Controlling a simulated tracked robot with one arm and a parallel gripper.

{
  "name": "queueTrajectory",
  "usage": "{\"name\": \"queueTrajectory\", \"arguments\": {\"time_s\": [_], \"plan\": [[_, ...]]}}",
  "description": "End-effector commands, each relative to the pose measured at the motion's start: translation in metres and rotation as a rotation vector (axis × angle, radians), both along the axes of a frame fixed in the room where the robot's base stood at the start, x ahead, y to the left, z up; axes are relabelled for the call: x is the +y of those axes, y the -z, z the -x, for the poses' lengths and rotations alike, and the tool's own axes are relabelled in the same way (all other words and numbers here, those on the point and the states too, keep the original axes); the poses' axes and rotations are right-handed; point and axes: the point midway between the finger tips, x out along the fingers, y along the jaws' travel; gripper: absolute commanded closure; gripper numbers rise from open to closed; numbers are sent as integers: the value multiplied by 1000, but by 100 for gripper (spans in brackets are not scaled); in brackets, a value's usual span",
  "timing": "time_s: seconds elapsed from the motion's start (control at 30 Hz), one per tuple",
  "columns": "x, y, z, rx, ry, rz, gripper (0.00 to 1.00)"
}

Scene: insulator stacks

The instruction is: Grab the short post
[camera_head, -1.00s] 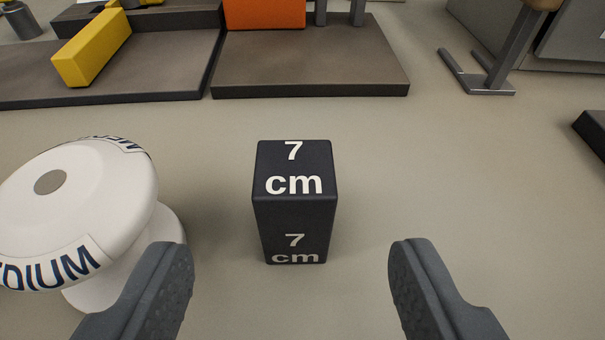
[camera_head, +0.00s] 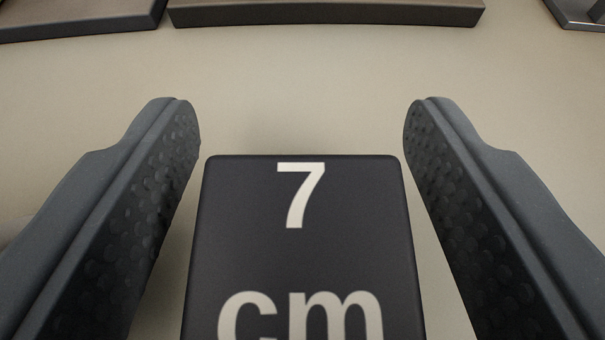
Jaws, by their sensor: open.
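A black block marked "7 cm" in white (camera_head: 255,215), the short post, stands in the lower middle of the view. Its top face is large and close to the camera, and its lower part is cut off by the bottom edge. My gripper (camera_head: 302,115) is open, with one dark finger on each side of the post. A narrow gap shows between each finger pad and the post. The fingertips reach a little beyond the post's far edge.
Two dark low platforms lie along the top edge, one at the left (camera_head: 80,18) and one in the middle (camera_head: 330,14). A metal piece (camera_head: 580,14) shows at the top right corner. The beige floor between them and the post is clear.

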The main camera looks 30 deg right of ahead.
Motion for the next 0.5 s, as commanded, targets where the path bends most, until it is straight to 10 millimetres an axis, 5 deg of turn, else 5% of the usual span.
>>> {"name": "queueTrajectory", "arguments": {"time_s": [0.17, 0.37, 0.5], "plan": [[0, -1, 0, 0, 0, 0, 44], [0, -1, 0, -1, 0, 1, 94], [0, -1, 0, -1, 0, 1, 98]]}}
